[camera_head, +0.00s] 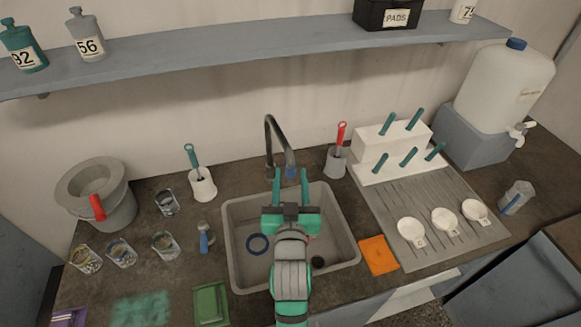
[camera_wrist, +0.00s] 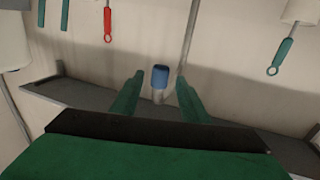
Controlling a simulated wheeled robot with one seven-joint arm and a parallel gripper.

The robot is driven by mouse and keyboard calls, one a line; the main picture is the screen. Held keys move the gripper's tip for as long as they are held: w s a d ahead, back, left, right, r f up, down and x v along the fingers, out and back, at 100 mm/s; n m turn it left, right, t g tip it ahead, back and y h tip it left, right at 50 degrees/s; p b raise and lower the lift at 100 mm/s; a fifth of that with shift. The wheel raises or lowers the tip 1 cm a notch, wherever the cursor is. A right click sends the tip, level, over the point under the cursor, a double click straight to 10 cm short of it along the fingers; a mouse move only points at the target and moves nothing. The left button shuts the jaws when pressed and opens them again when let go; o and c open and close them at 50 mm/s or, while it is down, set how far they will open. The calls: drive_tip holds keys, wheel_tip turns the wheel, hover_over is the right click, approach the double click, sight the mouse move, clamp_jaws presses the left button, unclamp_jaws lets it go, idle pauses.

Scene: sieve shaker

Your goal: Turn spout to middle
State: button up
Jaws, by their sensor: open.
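The tap is a dark gooseneck at the back of the sink (camera_head: 349,237). Its spout (camera_head: 281,141) arches forward and to the right, ending in a bluish nozzle (camera_head: 291,172). My gripper (camera_head: 290,174) is over the back part of the sink, its two green fingers open and pointing at the tap. In the wrist view, which looks upside down, a blue nozzle (camera_wrist: 160,77) shows between the spread fingers (camera_wrist: 157,92), with visible gaps on both sides. A grey upright (camera_wrist: 187,35), probably the tap's riser, stands close to the right finger there.
A green-handled brush in a white cup (camera_head: 202,187) stands left of the tap. A red-handled brush in a grey cup (camera_head: 336,163) stands right. A white rack (camera_head: 376,152) and drainboard (camera_head: 445,185) lie further right. A shelf (camera_head: 230,45) runs above.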

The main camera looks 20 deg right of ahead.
drive_tip(key=v, duration=0.4)
drive_tip(key=shift+s+a, duration=0.2)
drive_tip(key=shift+s, duration=0.15)
drive_tip(key=shift+a, duration=0.1)
